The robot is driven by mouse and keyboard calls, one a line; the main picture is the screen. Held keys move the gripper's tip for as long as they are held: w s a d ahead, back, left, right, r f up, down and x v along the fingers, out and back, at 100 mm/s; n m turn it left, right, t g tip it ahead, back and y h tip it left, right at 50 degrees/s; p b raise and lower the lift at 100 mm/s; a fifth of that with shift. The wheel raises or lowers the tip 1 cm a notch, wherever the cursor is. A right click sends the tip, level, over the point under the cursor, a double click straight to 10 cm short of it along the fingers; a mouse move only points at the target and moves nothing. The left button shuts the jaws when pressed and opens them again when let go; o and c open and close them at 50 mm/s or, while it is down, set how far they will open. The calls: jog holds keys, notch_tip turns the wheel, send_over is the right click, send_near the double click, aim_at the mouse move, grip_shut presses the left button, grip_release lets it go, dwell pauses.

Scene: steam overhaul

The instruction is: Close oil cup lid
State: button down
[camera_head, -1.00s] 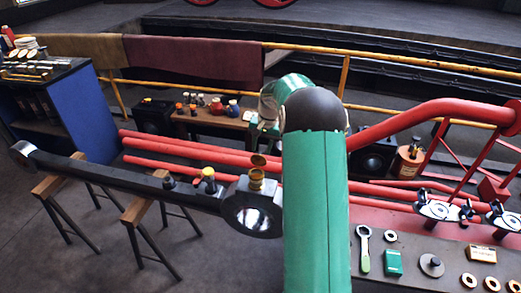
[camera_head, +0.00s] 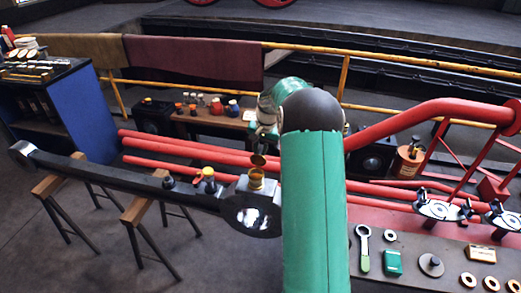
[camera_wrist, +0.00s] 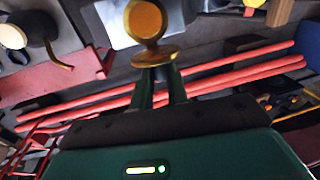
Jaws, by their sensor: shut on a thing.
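The brass oil cup (camera_head: 256,183) stands upright on the bright round end of the dark rod, left of my arm. Its lid (camera_head: 258,160) is raised above the cup, so the cup stands open. In the wrist view the cup (camera_wrist: 146,18) shows as a round brass mouth at top centre, with the lid (camera_wrist: 156,57) tilted just below it. My gripper (camera_wrist: 157,70) is shut at the near edge of the lid, its fingers seemingly holding it. In the head view my gripper is mostly hidden by my green arm.
The rod (camera_head: 110,177) rests on wooden trestles (camera_head: 132,209). A smaller yellow-topped fitting (camera_head: 209,181) stands on it left of the cup. Red pipes (camera_head: 190,148) run behind. A bench with rings and tools (camera_head: 440,250) lies at right.

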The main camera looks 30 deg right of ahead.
aim_at(256, 162)
jog(key=a+t+h, duration=0.1)
jog(key=s+a+t+h, duration=0.1)
jog(key=shift+s+r+h, duration=0.1)
jog(key=shift+s+h, duration=0.2)
jog(key=shift+s+a+f+n+t+h, duration=0.25)
jog(key=shift+s+a+t+h, duration=0.3)
jog(key=shift+t+h, duration=0.4)
jog(key=shift+s+a+f+n+t+h, duration=0.2)
jog(key=shift+s+a+t+h, duration=0.3)
jog(key=shift+t+h, duration=0.45)
jog(key=f+t+h, duration=0.1)
jog(key=s+a+f+t+h, duration=0.1)
jog(key=t+h, duration=0.1)
jog(key=shift+s+a, duration=0.2)
jog(key=shift+a, duration=0.05)
jog(key=shift+s+a+f+n+t+h, duration=0.2)
jog(key=shift+f+t+h, duration=0.35)
jog(key=shift+t, duration=0.15)
jog(key=shift+s+a+f+n+t+h, duration=0.15)
jog(key=shift+f+t+h, duration=0.35)
jog(key=shift+t, duration=0.2)
jog(key=c, duration=1.4)
grip_release()
jog(key=shift+w+f, duration=0.1)
jog(key=shift+o, duration=0.2)
jog(key=shift+s+a, duration=0.2)
